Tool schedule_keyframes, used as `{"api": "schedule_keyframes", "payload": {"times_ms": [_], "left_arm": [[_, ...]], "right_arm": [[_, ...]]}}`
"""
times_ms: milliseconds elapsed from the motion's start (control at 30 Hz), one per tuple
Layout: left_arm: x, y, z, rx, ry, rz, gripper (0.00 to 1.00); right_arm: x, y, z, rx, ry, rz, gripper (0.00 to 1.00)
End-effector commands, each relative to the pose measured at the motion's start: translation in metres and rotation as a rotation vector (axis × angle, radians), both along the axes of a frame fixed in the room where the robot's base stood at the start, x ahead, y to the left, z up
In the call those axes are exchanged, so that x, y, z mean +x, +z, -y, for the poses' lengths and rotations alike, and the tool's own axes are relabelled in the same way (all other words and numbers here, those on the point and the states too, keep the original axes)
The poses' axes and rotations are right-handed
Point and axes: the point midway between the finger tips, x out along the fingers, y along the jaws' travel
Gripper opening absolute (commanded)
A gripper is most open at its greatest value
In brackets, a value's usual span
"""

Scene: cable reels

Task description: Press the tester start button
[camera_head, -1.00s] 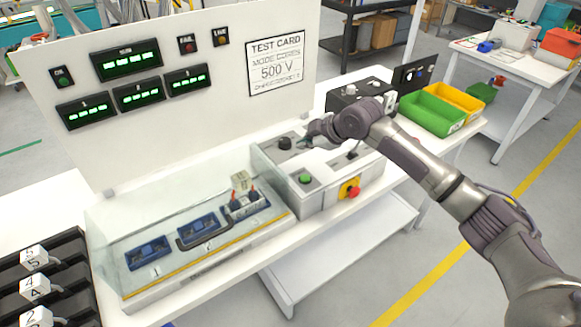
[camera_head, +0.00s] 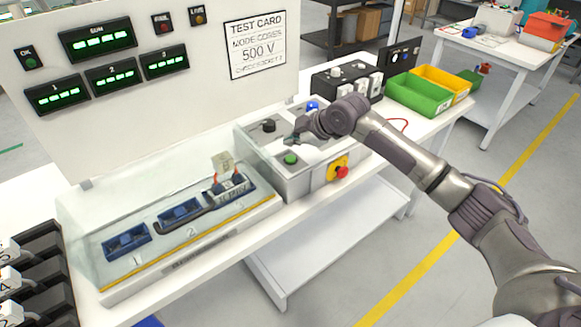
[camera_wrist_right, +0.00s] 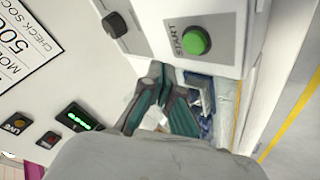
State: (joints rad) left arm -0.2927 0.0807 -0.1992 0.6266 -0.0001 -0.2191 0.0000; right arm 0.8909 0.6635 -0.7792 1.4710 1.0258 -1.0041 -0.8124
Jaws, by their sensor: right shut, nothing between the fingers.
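The green start button (camera_head: 290,159) sits on the top of the grey tester box (camera_head: 312,178). In the right wrist view the button (camera_wrist_right: 196,41) shows beside the word START. My right gripper (camera_head: 293,140) is shut and empty, above and just behind the button in the head view. In the right wrist view its fingertips (camera_wrist_right: 164,76) are apart from the button, lower and to the left in the picture. I see no contact. My left gripper is not in view.
A red stop knob (camera_head: 341,172) on yellow is on the box's front. A black knob (camera_head: 268,126) and a blue lamp (camera_head: 312,106) are close to my gripper. A clear cover (camera_head: 90,222) encloses numbered blue sockets to the left. Green (camera_head: 418,95) and yellow bins stand right.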

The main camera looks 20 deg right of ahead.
Motion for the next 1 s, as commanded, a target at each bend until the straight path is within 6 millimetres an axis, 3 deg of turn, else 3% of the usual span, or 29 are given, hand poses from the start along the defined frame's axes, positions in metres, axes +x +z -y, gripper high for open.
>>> {"api": "schedule_keyframes", "payload": {"times_ms": [33,233,1000], "left_arm": [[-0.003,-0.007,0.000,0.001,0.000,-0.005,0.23],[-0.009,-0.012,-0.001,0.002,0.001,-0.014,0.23],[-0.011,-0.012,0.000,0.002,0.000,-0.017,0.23]], "right_arm": [[0.000,-0.011,0.000,0.001,-0.001,0.000,0.00],[0.000,-0.026,0.000,0.000,0.001,-0.001,0.00],[0.000,-0.027,0.000,0.001,0.001,0.000,0.00]]}}
